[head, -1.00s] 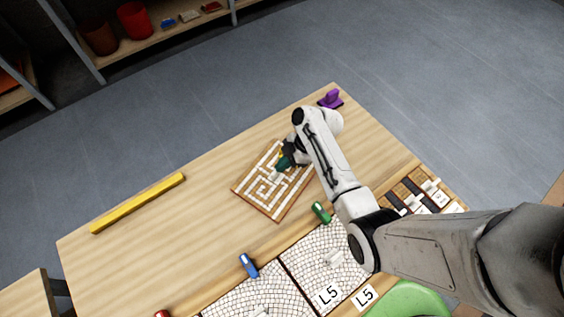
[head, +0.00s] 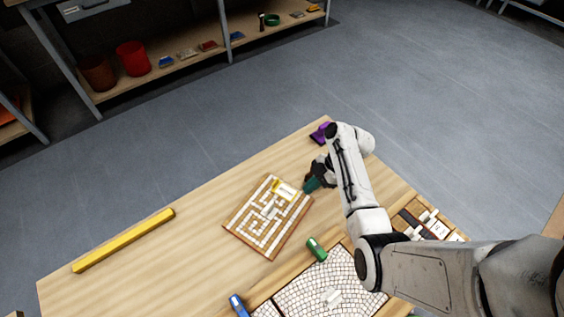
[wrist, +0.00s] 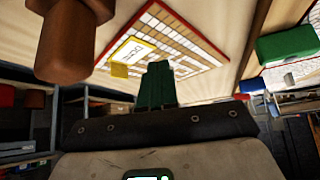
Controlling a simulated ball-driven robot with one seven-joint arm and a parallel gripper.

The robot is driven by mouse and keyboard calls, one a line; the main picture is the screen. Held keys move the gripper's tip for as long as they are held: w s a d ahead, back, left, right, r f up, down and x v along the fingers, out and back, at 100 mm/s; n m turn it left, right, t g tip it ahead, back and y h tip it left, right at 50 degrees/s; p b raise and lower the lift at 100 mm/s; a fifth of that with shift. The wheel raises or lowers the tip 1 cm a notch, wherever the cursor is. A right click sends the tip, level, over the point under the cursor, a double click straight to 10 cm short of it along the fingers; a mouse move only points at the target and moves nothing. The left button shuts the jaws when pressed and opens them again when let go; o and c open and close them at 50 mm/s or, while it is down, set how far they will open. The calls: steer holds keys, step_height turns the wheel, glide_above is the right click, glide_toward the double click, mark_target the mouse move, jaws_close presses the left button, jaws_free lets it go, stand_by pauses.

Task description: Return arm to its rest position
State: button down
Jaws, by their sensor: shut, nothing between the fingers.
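My arm reaches in from the right of the head view, out over the wooden table. My gripper (head: 309,186) has dark green fingers and is shut and empty. It hangs just right of the maze-patterned mosaic panel (head: 268,240), apart from it as far as I can tell. In the wrist view the shut fingers (wrist: 157,80) point toward the panel, whose red-brown rim shows behind them. A yellow-and-white piece (head: 284,189) lies at the panel's far corner. It also shows in the wrist view (wrist: 130,50).
A purple tool (head: 320,133) stands at the table's far corner behind my arm. A yellow bar (head: 124,240) lies at the left. The left-middle table is clear. Shelves stand beyond the floor.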

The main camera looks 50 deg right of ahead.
steer(key=shift+s+a, duration=0.25)
steer(key=shift+a, duration=0.05)
steer(key=s+a+r+m+g+h+p, duration=0.2)
steer(key=s+a+r+m+h, duration=0.4)
steer(key=s+a+r+m, duration=0.6)
steer(key=s+a+r+p, duration=0.1)
steer(key=s+a, duration=0.1)
steer(key=s, duration=0.2)
steer(key=shift+r, duration=0.25)
steer(key=shift+s, duration=0.1)
